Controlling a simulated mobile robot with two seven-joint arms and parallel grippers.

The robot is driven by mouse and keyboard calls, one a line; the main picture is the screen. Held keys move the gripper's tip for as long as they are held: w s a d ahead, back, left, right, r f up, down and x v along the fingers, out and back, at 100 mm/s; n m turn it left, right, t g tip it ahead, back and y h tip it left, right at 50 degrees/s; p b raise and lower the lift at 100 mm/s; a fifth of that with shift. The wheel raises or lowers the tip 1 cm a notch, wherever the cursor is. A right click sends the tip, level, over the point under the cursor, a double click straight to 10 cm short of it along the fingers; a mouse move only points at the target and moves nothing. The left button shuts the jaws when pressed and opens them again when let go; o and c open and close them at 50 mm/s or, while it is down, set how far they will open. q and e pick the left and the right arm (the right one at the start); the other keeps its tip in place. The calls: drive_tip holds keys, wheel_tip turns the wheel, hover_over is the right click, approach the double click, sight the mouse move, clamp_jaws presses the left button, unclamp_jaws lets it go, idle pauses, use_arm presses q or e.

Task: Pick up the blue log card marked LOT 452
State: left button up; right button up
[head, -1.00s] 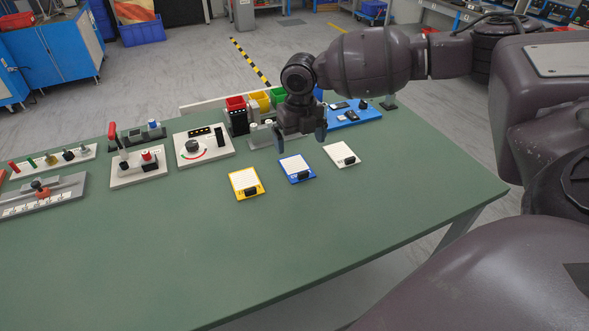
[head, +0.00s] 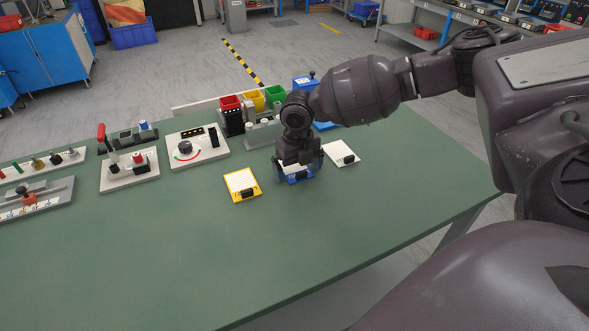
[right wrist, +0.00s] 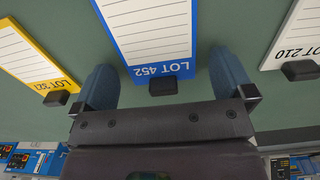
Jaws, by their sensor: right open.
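The blue log card (head: 300,179) lies on the green table, partly hidden behind my right gripper in the head view. In the right wrist view the blue card (right wrist: 150,30) reads LOT 452 upside down and has a black block (right wrist: 163,86) at its edge. My right gripper (head: 299,173) is open over this card. In the right wrist view its two blue-grey fingers (right wrist: 164,78) stand on either side of the card's block end, with nothing gripped. My left gripper is not in view.
A yellow-edged card (head: 241,184) lies to the left and a white card, LOT 210 (head: 342,153), to the right, both close by. Coloured bins (head: 253,101) and control panels (head: 130,169) stand behind and left. The table front is clear.

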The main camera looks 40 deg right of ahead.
drive_tip(key=c, duration=0.9)
drive_tip(key=shift+r, duration=0.1)
